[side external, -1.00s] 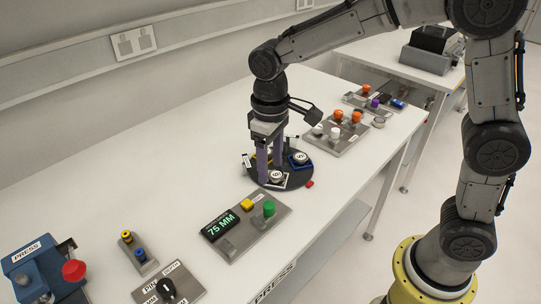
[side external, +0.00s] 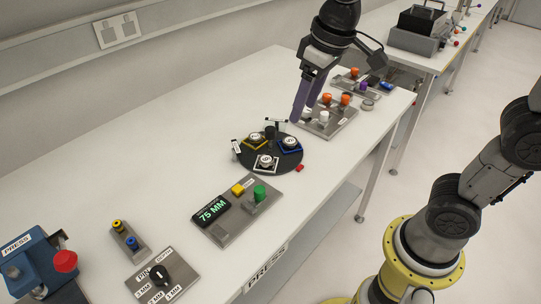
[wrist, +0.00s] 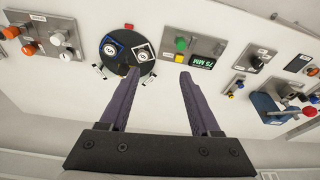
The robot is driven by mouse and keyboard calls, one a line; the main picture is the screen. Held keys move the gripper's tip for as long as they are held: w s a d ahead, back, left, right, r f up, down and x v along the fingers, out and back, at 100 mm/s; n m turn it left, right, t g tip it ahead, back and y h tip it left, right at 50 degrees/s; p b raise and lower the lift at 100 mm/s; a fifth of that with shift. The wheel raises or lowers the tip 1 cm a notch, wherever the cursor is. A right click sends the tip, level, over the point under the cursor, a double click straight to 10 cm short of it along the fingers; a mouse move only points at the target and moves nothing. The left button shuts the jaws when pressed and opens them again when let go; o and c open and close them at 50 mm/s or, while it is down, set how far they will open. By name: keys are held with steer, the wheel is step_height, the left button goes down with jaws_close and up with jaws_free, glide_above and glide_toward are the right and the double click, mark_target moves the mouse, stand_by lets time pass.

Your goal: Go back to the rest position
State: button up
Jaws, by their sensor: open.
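My gripper (side external: 306,100) is open and empty, raised above the white table, up and to the right of the round black plate (side external: 252,166). Its two purple fingers also show spread apart in the wrist view (wrist: 155,85). The plate carries round white-topped pieces in yellow (side external: 255,141), blue (side external: 290,142) and white (side external: 265,161) square frames. In the side view, the fingers overlap the edge of a panel with orange and white buttons, and I cannot tell their exact height above it.
A panel with a "75 MM" display (side external: 211,210) and yellow and green buttons lies in front of the plate. A blue press unit (side external: 35,262) with a red knob stands at lower left. The button panel (side external: 332,118) is at the back right. The left-middle table is clear.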

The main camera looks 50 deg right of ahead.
steer(key=s+d+f+t, duration=0.1)
steer(key=s+d, duration=0.1)
steer(key=s, duration=0.5)
steer(key=s+d+f+m+t, duration=0.1)
steer(key=s+d+f, duration=0.1)
steer(key=s, duration=0.5)
steer(key=shift+d+f+t, duration=0.3)
steer(key=shift+d+t, duration=0.1)
